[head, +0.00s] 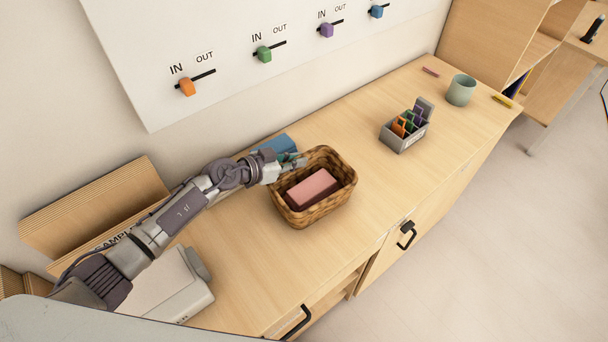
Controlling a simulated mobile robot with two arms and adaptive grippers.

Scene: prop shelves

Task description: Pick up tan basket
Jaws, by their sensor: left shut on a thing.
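The tan basket (338,204) is woven and stands on the wooden counter, tilt not clear. A pink block (312,188) lies inside it. My left gripper (292,163) reaches in from the left and is shut on the basket's upper left rim. The fingertips are small and partly hidden against the rim. My right gripper is not in view.
A blue object (277,146) lies just behind my left gripper. A grey box with coloured tags (404,140) and a green cup (461,90) stand farther right on the counter (350,128). A white device (170,290) sits at the lower left.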

